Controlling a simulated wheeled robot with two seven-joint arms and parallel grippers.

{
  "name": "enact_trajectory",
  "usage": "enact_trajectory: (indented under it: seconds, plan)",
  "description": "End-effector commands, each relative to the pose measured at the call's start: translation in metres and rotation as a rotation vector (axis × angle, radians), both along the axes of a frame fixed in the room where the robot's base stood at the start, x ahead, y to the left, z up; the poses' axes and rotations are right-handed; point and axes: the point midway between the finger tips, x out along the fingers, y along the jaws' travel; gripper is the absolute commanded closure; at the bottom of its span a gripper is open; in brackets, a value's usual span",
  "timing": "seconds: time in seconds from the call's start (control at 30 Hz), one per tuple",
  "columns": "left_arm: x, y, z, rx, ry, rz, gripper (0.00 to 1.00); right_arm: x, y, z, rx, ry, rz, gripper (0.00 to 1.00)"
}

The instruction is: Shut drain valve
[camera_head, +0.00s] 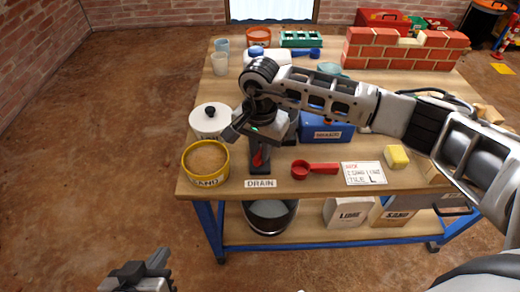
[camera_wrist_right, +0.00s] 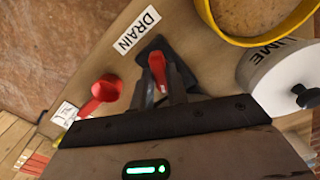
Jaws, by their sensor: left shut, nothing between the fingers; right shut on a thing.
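The drain valve's red handle (camera_head: 258,157) stands on a dark base at the table's front edge, behind the DRAIN label (camera_head: 261,183). My right gripper (camera_head: 261,145) comes down over it and is shut on the handle. In the right wrist view the red handle (camera_wrist_right: 158,68) shows between the fingers (camera_wrist_right: 163,90), with the DRAIN label (camera_wrist_right: 137,30) beyond it. The lower part of the valve is partly hidden by the gripper. My left gripper (camera_head: 150,272) is at the bottom left of the head view, low, away from the table, shut and empty.
A yellow tub of sand (camera_head: 206,162) and a white lidded pot (camera_head: 210,120) stand left of the valve. A red scoop (camera_head: 315,168), a written card (camera_head: 364,173) and a yellow block (camera_head: 396,156) lie to the right. A dark bucket (camera_head: 270,215) is on the shelf below.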

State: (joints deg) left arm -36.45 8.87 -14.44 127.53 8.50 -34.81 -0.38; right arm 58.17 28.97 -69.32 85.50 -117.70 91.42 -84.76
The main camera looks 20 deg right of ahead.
Motion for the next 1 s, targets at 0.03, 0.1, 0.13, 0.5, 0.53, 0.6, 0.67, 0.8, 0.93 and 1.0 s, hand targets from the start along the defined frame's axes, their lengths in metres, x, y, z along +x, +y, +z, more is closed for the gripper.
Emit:
enact_trajectory:
  seconds: [0.03, 0.1, 0.13, 0.5, 0.53, 0.6, 0.67, 0.8, 0.93, 1.0]
  plan:
    - [0.0, 0.0, -0.003, 0.001, 0.001, -0.003, 1.0, 0.0, 0.0, -0.001, -0.001, -0.001, -0.045, 1.0]
    - [0.001, -0.001, -0.004, 0.003, 0.002, -0.007, 1.0, 0.0, 0.0, 0.0, -0.001, -0.001, -0.112, 1.0]
    - [0.001, -0.001, -0.005, 0.002, 0.003, -0.008, 1.0, 0.0, 0.0, 0.0, -0.001, -0.001, -0.14, 1.0]
    - [0.001, -0.004, -0.016, 0.004, 0.025, -0.018, 1.0, 0.0, 0.0, 0.0, 0.0, 0.0, -0.491, 1.0]
    - [0.001, -0.004, -0.016, 0.003, 0.026, -0.019, 1.0, 0.0, 0.0, 0.0, 0.0, 0.0, -0.519, 1.0]
    - [0.001, -0.004, -0.016, 0.003, 0.026, -0.019, 1.0, 0.0, 0.0, 0.0, 0.0, 0.0, -0.586, 1.0]
    - [0.001, -0.005, -0.016, 0.002, 0.027, -0.019, 1.0, 0.0, 0.0, 0.0, 0.0, 0.0, -0.642, 1.0]
    - [0.001, -0.005, -0.016, -0.001, 0.027, -0.018, 1.0, 0.0, 0.0, 0.0, 0.0, 0.001, -0.766, 1.0]
    - [0.002, -0.006, -0.016, -0.004, 0.027, -0.016, 1.0, 0.0, 0.0, 0.0, 0.0, 0.001, -0.869, 1.0]
    - [0.002, -0.006, -0.015, -0.004, 0.026, -0.016, 1.0, 0.0, 0.0, 0.0, 0.0, 0.001, -0.916, 1.0]
